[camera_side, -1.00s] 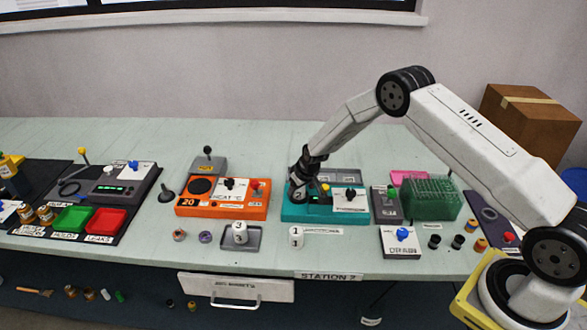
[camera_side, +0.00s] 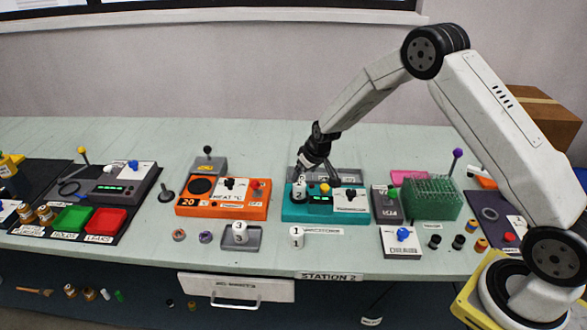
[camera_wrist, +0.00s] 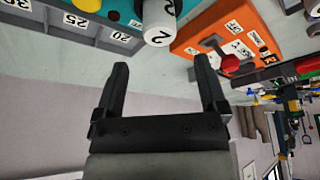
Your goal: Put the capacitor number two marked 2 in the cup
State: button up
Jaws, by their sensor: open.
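The white capacitor marked 2 (camera_side: 299,193) stands upright at the left end of the teal device (camera_side: 325,215). It also shows between and beyond my fingertips in the wrist view (camera_wrist: 157,24). My gripper (camera_side: 305,170) is just above and behind it in the side view, open, with nothing between its fingers. In the wrist view my gripper (camera_wrist: 161,64) has its two fingers wide apart and clear of the capacitor. I cannot make out a separate cup; the capacitor's base on the device is partly hidden.
A capacitor marked 1 (camera_side: 296,238) stands in front of the teal device. One marked 3 (camera_side: 240,231) stands on a grey tray (camera_side: 254,242). The orange device (camera_side: 200,212) is to the left. A green rack (camera_side: 432,200) is to the right.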

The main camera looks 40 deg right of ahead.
jog(key=shift+v, duration=1.85)
jog(key=s+a+r, duration=0.2)
jog(key=s, duration=0.7)
jog(key=s+a+r+g, duration=0.1)
jog(key=s+a+r, duration=0.1)
jog(key=s, duration=0.7)
jog(key=s+a+r, duration=0.2)
jog(key=s+r, duration=0.2)
jog(key=s, duration=0.5)
jog(key=shift+a+r+g, duration=0.2)
jog(key=shift+g, duration=0.2)
